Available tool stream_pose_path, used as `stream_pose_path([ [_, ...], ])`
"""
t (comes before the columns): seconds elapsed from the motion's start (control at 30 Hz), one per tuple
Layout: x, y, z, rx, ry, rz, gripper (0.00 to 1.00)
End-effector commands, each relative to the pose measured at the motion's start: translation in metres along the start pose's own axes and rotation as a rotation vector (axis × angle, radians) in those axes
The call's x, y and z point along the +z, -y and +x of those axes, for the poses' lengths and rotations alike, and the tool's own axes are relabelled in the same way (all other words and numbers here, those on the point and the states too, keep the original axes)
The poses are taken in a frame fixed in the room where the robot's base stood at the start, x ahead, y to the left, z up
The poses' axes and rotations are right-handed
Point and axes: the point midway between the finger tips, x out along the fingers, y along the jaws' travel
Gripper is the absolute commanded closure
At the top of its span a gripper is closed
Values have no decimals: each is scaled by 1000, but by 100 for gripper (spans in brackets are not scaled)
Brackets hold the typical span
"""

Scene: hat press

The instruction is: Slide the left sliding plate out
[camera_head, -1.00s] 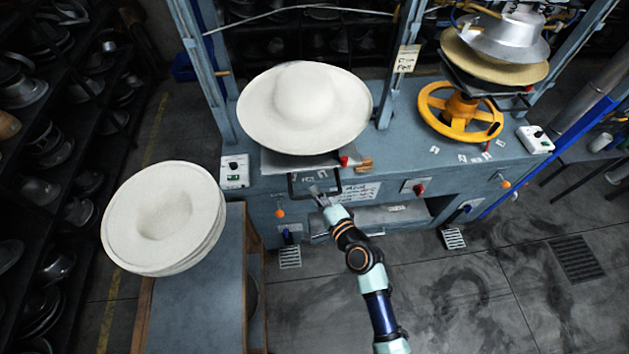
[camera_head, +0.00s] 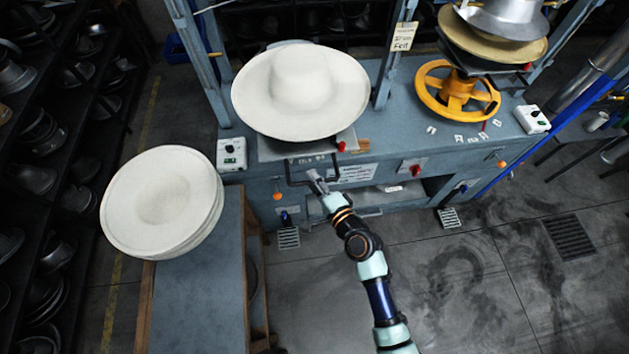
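The left sliding plate (camera_head: 262,150) is a flat metal plate on the left part of the press bench, with a large white felt hat (camera_head: 300,92) lying on it. A dark bar handle (camera_head: 288,172) hangs at the plate's front edge. My gripper (camera_head: 317,180) is at the right side of this handle, reaching in from the lower right. Its fingertips overlap the handle in the view. The fingers are too small to tell whether they are closed on it.
A stack of white hats (camera_head: 162,200) sits on a side table (camera_head: 200,290) at the left. A yellow handwheel (camera_head: 458,92) stands on the right of the bench. A white control box (camera_head: 231,154) is left of the plate. The floor in front of the bench is open.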

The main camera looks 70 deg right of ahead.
Motion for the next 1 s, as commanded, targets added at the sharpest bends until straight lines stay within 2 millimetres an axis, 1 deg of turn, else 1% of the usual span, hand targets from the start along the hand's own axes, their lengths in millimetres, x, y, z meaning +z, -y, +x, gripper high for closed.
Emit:
stream_pose_path([
  [0.13, 0, -1, -3, 1, 0, 0, 61],
  [0.23, 0, -2, -16, 3, -1, 0, 61],
  [0.27, 0, -2, -22, 2, -2, -1, 61],
  [0.5, -1, -1, -82, 2, -4, 3, 61],
  [0.6, 0, -1, -102, 1, -3, 1, 61],
  [0.67, -1, -1, -110, 2, -3, 2, 61],
  [0.8, 0, -1, -120, 1, -1, 0, 61],
  [1.0, 0, 0, -121, 0, 0, -1, 61],
])
